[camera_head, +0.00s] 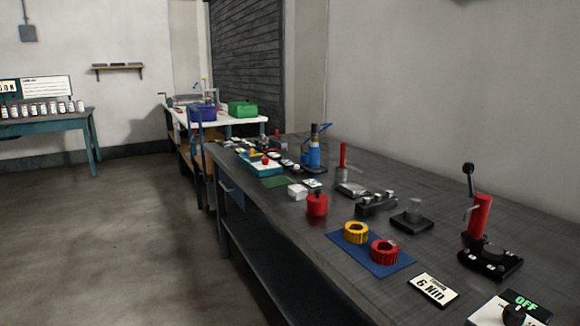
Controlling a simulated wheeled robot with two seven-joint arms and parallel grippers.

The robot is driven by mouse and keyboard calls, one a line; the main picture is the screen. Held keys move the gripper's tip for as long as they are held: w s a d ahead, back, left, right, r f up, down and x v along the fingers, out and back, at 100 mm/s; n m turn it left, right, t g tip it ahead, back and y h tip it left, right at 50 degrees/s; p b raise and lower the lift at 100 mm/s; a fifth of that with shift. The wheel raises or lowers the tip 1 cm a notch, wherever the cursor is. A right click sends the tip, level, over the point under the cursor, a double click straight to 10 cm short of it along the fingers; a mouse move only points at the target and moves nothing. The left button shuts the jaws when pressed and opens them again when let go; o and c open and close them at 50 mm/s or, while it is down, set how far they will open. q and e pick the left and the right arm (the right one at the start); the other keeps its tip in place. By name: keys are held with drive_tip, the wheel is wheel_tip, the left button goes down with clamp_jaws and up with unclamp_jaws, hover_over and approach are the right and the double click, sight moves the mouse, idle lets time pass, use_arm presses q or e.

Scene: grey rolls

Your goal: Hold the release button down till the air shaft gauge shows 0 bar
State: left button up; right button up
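Neither of my grippers shows in the head view. I cannot pick out the air shaft, its gauge or the release button for certain; things on the long dark workbench (300,240) are small here. A blue upright device (313,152) with a dark top stands toward the bench's far part. A red cylinder (480,215) with a black-knobbed lever stands on a black base at the right. No bar reading is legible.
A blue mat (374,262) holds a yellow ring (356,232) and a red ring (384,251). A white box (492,314) with a green "OFF" display sits at the near right. A white table (240,122) stands beyond the bench. The floor (110,235) at left is clear.

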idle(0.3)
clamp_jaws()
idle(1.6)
